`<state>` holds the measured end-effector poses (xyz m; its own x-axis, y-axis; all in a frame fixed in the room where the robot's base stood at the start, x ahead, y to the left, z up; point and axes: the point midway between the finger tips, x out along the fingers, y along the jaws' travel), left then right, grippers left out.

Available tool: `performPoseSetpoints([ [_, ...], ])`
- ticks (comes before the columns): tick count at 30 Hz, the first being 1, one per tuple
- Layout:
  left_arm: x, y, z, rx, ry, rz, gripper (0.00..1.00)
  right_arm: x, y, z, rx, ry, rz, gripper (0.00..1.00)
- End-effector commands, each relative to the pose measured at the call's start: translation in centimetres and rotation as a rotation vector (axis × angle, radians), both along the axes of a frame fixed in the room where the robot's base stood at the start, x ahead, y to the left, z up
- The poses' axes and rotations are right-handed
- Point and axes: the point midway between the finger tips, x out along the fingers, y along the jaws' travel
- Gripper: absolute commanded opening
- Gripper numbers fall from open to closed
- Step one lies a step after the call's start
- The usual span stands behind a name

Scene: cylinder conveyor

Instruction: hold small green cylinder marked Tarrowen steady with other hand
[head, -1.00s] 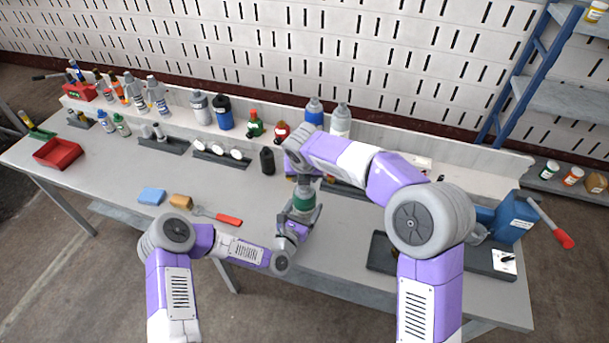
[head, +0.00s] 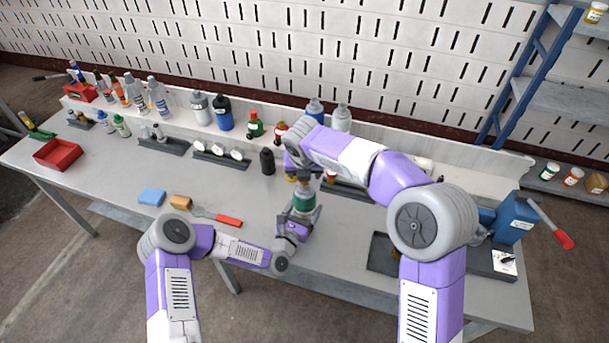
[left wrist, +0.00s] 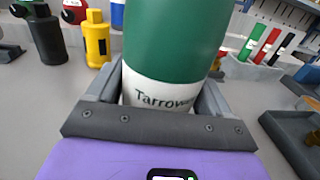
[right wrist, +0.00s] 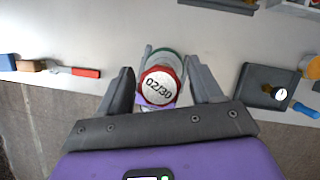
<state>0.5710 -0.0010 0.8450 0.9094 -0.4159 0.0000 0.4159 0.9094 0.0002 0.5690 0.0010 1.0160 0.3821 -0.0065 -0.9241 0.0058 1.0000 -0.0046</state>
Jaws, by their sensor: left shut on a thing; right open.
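The small green cylinder marked Tarrowen (head: 303,201) is upright in my left gripper (head: 297,222), above the table. In the left wrist view its green body (left wrist: 172,45) and white lettered band stand between the shut fingers (left wrist: 168,95); its top is out of frame. My right gripper (head: 303,172) is just above the cylinder, partly hidden by its own arm. In the right wrist view its fingers (right wrist: 165,85) are open on either side of a red-rimmed white top marked 02/30 (right wrist: 159,87), with clear gaps and green showing behind it.
A black bottle (left wrist: 45,38) and a yellow bottle (left wrist: 96,40) stand behind the cylinder. A red-handled tool (head: 228,220), a blue block (head: 152,196) and a brown block (head: 180,202) lie left.

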Motion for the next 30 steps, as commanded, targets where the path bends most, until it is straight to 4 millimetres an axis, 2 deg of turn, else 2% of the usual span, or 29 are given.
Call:
performPoseSetpoints([
  [3, 0.0, 0.0, 0.1, 0.000, -0.001, 0.000, 0.44, 0.0, 0.0, 0.6, 0.000, 0.000, -0.001, 0.65],
  [13, 0.0, 0.0, 0.1, 0.000, -0.001, 0.000, 0.44, 0.0, -0.1, 0.5, 0.000, 0.001, -0.001, 0.65],
  [25, 0.0, 0.0, 0.1, 0.000, -0.001, 0.000, 0.44, 0.0, -0.1, -1.7, -0.001, 0.002, -0.001, 0.65],
  [30, 0.0, 0.0, 0.1, 0.000, -0.001, 0.000, 0.44, 0.0, -0.1, -2.0, -0.001, 0.001, -0.001, 0.65],
])
